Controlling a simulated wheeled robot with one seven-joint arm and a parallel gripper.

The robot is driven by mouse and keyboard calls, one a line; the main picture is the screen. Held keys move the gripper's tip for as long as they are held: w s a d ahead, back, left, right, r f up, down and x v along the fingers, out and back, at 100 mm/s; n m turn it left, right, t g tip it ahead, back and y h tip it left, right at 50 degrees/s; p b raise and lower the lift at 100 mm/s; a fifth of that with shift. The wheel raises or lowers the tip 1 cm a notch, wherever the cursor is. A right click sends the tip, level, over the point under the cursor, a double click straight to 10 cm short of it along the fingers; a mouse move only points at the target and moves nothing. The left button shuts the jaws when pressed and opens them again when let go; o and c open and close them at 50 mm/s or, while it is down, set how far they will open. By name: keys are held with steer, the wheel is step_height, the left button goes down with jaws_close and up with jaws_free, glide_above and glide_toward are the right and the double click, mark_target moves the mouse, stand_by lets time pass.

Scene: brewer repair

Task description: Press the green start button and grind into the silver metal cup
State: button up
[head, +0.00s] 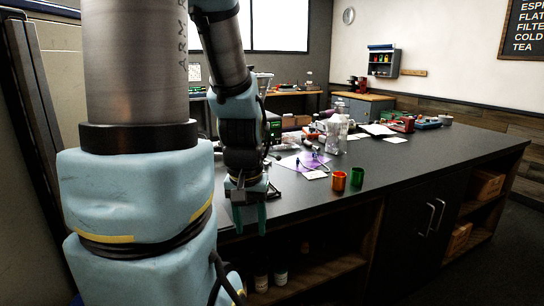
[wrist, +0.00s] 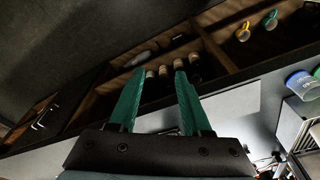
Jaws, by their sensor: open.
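My gripper (head: 250,230) hangs at the near front edge of the dark counter, left of the two coloured cups. Its two green fingers are apart and empty, and they also show in the wrist view (wrist: 158,76). I cannot make out the green start button or the silver metal cup in either view. A machine with a clear top (head: 263,80) stands partly hidden behind my arm, with a small green patch (head: 275,128) below it. I cannot tell whether that patch is the button.
An orange cup (head: 339,181) and a green cup (head: 357,177) stand near the counter's (head: 430,160) front edge. A clear pitcher (head: 337,132) and clutter stand farther back. Open shelves under the counter hold bottles (head: 280,278). The counter's right part is mostly clear.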

jaws_close()
stand_by(1.1)
